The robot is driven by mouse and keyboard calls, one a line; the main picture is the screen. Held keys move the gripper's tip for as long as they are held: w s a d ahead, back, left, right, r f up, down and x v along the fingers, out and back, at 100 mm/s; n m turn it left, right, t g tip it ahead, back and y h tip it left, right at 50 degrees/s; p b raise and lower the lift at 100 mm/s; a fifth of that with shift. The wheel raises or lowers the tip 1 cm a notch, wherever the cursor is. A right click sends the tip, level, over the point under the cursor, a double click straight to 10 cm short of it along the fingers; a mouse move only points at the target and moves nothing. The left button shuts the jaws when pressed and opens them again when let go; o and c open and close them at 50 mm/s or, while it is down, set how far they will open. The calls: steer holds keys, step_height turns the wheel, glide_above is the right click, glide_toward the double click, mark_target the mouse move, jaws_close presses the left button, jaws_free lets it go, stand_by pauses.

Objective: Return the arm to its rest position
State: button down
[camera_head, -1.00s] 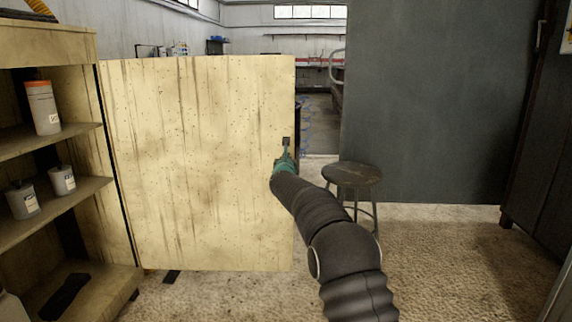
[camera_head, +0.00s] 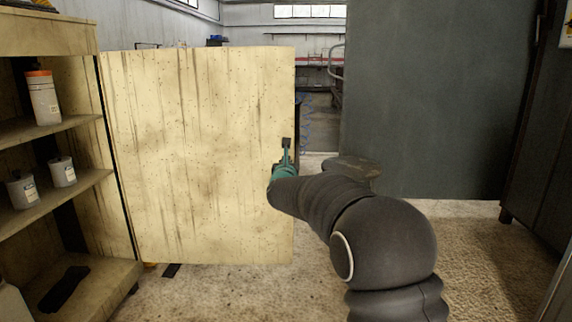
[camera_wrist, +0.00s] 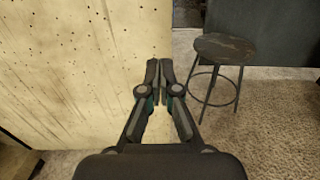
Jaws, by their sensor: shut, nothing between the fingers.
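My gripper (camera_wrist: 157,82) is shut and empty, its two fingertips together in the wrist view. In the head view my gripper (camera_head: 286,148) is in front of the right edge of a pale, stained wooden cabinet door (camera_head: 195,150), which stands swung out from the cabinet. In the wrist view the door (camera_wrist: 70,60) fills the left side behind the fingers. I cannot tell whether the fingertips touch it. My arm, dark with a teal wrist, reaches up from the lower right of the head view, bent at a rounded joint.
An open shelf unit (camera_head: 70,190) with several containers stands at left. A round stool (camera_wrist: 220,48) stands right of my gripper, partly hidden behind my arm in the head view (camera_head: 358,172). A large grey panel (camera_head: 430,100) is at right. Floor at the lower right is clear.

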steer(key=s+a+f+n+g+y, duration=0.2)
steer(key=f+n, duration=0.4)
steer(key=n, duration=0.1)
steer(key=s+a+f+n+g+y, duration=0.1)
steer(key=s+a+f+n+g, duration=0.15)
steer(key=f+n, duration=0.35)
steer(key=s+d+f+n+g+p, duration=0.1)
steer(key=s+d+n+g, duration=0.15)
steer(key=s+n, duration=0.35)
steer(key=s+d+f+n+g, duration=0.1)
steer(key=s+f+n+g, duration=0.15)
steer(key=s+n, duration=0.35)
steer(key=s+d+r+n+g+h+p, duration=0.15)
steer(key=s+d+n, duration=0.35)
steer(key=s, duration=0.5)
steer(key=s+d+r+n+g+p, duration=0.25)
steer(key=s+d, duration=0.35)
steer(key=s, duration=0.4)
steer(key=s+d+r+n+g+h+p, duration=0.15)
steer(key=s+d+n, duration=0.35)
steer(key=s, duration=0.5)
steer(key=s+d+r+m+t+p, duration=0.2)
steer(key=s+d+r+p, duration=0.2)
steer(key=s+d+r, duration=0.2)
step_height(320, 180, up, 2)
steer(key=shift+s+d+r+t+h, duration=0.1)
steer(key=shift+s+d+t+h, duration=0.25)
steer(key=shift+s, duration=0.8)
steer(key=shift+a, duration=0.15)
